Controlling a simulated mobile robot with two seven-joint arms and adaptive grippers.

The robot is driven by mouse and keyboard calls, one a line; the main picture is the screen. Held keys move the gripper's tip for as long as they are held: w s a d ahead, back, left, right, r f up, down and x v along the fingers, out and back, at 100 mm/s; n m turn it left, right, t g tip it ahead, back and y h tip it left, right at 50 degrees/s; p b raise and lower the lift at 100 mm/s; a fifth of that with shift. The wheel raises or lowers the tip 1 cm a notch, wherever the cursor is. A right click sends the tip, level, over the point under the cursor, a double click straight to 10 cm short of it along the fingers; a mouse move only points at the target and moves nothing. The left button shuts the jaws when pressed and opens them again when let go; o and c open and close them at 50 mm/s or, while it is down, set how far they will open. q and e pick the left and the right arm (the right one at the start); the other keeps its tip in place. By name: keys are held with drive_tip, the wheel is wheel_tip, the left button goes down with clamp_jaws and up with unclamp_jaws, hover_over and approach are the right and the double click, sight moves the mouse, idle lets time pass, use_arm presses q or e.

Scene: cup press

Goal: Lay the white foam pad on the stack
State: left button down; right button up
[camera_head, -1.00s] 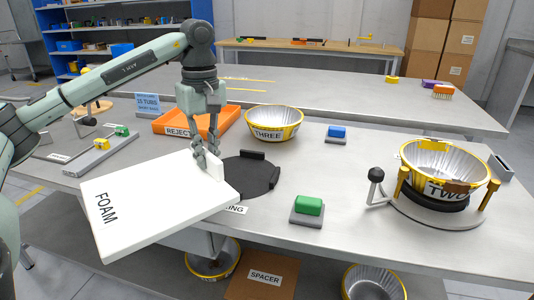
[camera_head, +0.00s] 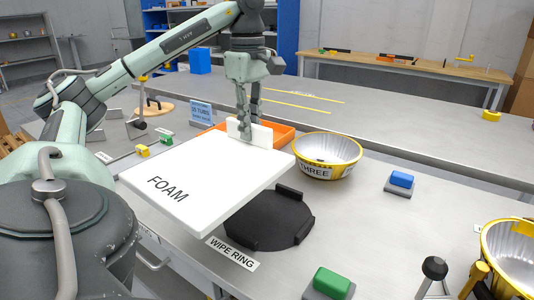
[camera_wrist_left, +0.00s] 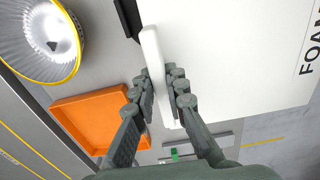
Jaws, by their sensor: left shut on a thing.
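The white foam pad (camera_head: 225,165), a broad flat slab marked FOAM, hangs tilted above the bench in the head view. My left gripper (camera_head: 245,130) is shut on the upright white tab (camera_head: 262,135) at its far edge. The wrist view shows the tab (camera_wrist_left: 153,70) between the two fingers (camera_wrist_left: 163,82). The pad hides part of the bench below it. A black round plate with raised blocks (camera_head: 268,222), behind a WIPE RING label, lies to the pad's right. A yellow-rimmed metal tub (camera_head: 512,255) is cut off at the right edge. My right gripper is out of view.
An orange tray (camera_head: 283,132) and the metal tub marked THREE (camera_head: 327,155) stand behind the pad. A blue button block (camera_head: 401,180) and a green one (camera_head: 330,283) sit to the right. The bench between them is clear.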

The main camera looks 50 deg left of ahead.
use_arm(q)
drive_tip(key=w+d+f, duration=0.2)
drive_tip(key=w+f, duration=0.1)
drive_tip(key=w+d+f, duration=0.2)
drive_tip(key=w+f, duration=0.1)
drive_tip(key=w+d+f, duration=0.1)
drive_tip(key=w+f, duration=0.3)
drive_tip(key=shift+d+p, duration=0.4)
drive_tip(key=shift+f, duration=0.3)
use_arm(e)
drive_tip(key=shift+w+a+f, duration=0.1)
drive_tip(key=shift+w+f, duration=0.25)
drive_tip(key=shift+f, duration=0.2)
use_arm(q)
drive_tip(key=shift+f, duration=0.15)
drive_tip(key=c, duration=1.5)
unclamp_jaws()
drive_tip(key=shift+c, duration=0.2)
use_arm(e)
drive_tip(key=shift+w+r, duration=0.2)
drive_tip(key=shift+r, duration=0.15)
